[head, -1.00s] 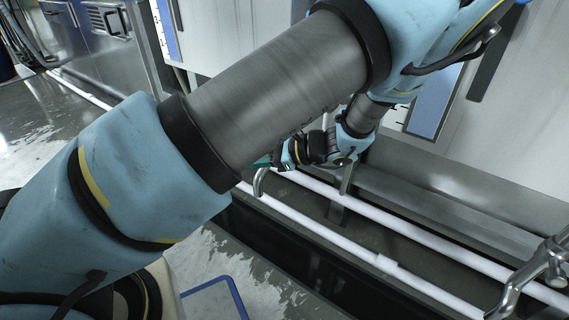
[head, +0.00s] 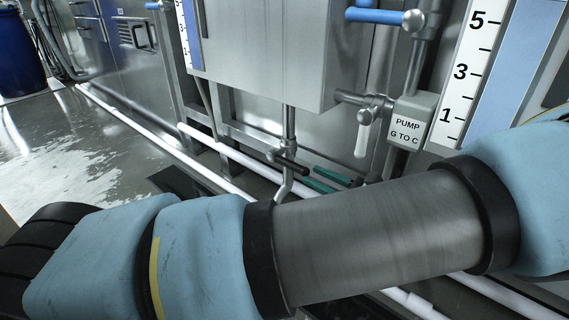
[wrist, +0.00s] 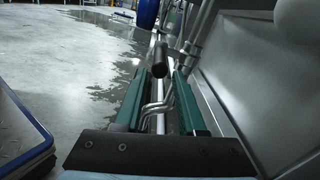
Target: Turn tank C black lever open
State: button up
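A black lever (head: 292,164) sticks out from a vertical metal pipe below a steel tank (head: 255,50) in the head view. No tank letter is readable on that tank. In the wrist view the lever's round dark end (wrist: 160,60) faces me, just ahead of and between the fingertips. My gripper (head: 309,174) has green fingers and is close to the lever's free end. It also shows in the wrist view (wrist: 160,75), open, with a clear gap between the fingers and nothing held. Part of my gripper is hidden behind my arm in the head view.
A white lever (head: 362,138) hangs beside a box labelled "PUMP G TO C" (head: 409,125). A blue handle (head: 375,15) is above. White pipes (head: 225,155) run low along the floor. A blue barrel (head: 18,55) stands far left, with open wet floor (head: 60,135) before it.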

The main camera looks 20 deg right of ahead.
aim_at(286, 163)
jog(key=b+x, duration=0.2)
jog(key=x, duration=0.6)
jog(key=shift+w+a+f+b, duration=0.15)
jog(key=shift+w+a+b, duration=0.1)
jog(key=shift+b, duration=0.15)
jog(key=shift+w+a, duration=0.3)
jog(key=shift+w, duration=0.3)
jog(key=shift+c, duration=0.2)
grip_shut()
